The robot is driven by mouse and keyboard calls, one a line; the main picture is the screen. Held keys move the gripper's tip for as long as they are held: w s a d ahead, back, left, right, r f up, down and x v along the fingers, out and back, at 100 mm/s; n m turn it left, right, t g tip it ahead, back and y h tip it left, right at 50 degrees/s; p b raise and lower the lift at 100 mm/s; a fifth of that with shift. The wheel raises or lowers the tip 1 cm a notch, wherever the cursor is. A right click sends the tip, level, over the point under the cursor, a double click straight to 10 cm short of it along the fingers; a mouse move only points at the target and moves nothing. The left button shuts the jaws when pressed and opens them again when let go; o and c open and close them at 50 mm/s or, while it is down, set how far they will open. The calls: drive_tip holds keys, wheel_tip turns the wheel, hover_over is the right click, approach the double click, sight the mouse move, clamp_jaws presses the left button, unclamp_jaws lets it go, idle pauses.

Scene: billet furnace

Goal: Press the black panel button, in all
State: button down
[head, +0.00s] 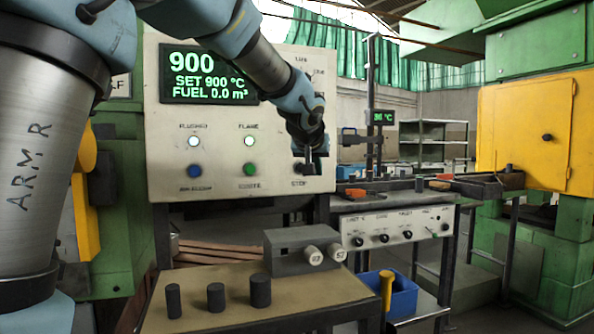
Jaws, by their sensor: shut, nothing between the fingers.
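The pale control panel (222,122) stands at the centre left with its green-lettered display (208,75) reading 900, SET 900 °C and FUEL 0.0 m³. Its lower row has a blue button (194,171), a green button (250,169) and, at the right, a place above a label that seems to read STOP. My gripper (307,168) is shut and empty right in front of that place. A dark shape shows there, but I cannot tell the black button from the fingers. Whether they touch is also unclear. Two white lamps (194,141) (249,141) are above the blue and green buttons.
A brown-topped table (205,310) below the panel holds several dark cylinders (216,297) and a grey block (300,250). A bench (400,230) with knobs, a blue bin (392,293) and a yellow furnace door (525,132) are to the right.

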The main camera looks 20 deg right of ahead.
drive_tip(key=w+d+p, duration=0.1)
drive_tip(key=w+p, duration=0.7)
drive_tip(key=shift+w, duration=0.4)
idle(2.0)
drive_tip(key=shift+w, duration=0.4)
